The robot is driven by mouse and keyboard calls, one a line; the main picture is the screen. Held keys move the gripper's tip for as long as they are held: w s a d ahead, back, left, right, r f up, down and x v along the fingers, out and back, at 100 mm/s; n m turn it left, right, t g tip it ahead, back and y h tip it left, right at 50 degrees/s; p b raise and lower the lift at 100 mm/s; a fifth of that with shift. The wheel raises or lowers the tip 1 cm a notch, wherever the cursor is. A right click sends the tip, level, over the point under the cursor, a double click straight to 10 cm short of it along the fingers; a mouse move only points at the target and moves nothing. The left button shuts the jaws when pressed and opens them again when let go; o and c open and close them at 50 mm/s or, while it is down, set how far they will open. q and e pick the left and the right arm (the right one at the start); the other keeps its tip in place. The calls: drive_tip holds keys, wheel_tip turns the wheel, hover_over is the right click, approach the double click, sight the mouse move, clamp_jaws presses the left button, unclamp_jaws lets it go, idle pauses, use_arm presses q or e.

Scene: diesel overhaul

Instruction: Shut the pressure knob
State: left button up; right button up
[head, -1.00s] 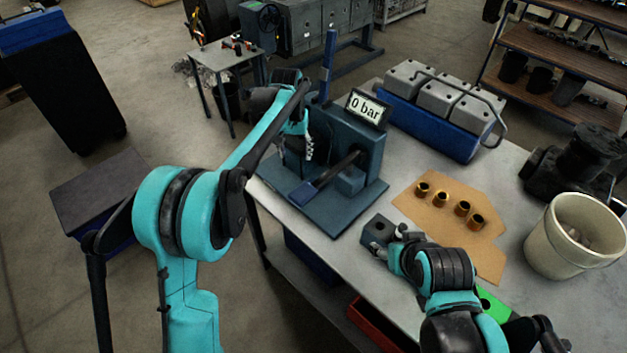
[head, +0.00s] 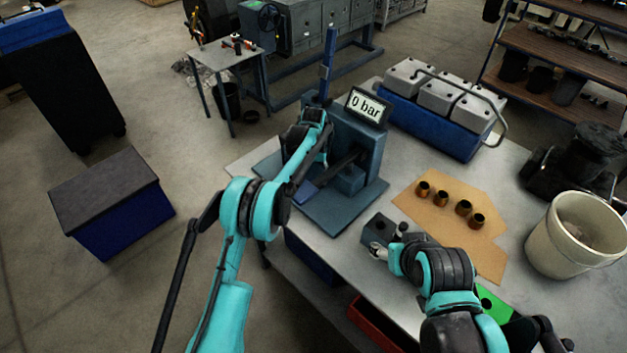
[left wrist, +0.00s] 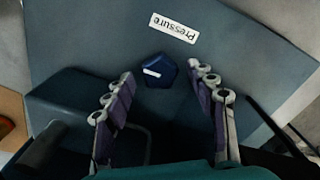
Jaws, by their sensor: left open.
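The pressure knob (left wrist: 158,71) is a dark blue knob with a white mark. It sits on the grey-blue panel of the test stand, below a white "Pressure" label (left wrist: 174,28) in the left wrist view. In the head view my left gripper and arm hide the knob. The stand's display (head: 366,107) reads "0 bar". My right gripper (head: 377,252) is low beside a small dark block (head: 378,231) on the bench; its jaw state is unclear.
The stand's lever (head: 338,169) sticks out at its front, close to my left gripper.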

use_arm(q)
drive_tip(key=shift+f, duration=0.65)
drive_tip(key=c, duration=1.1)
drive_tip(key=shift+c, duration=0.2)
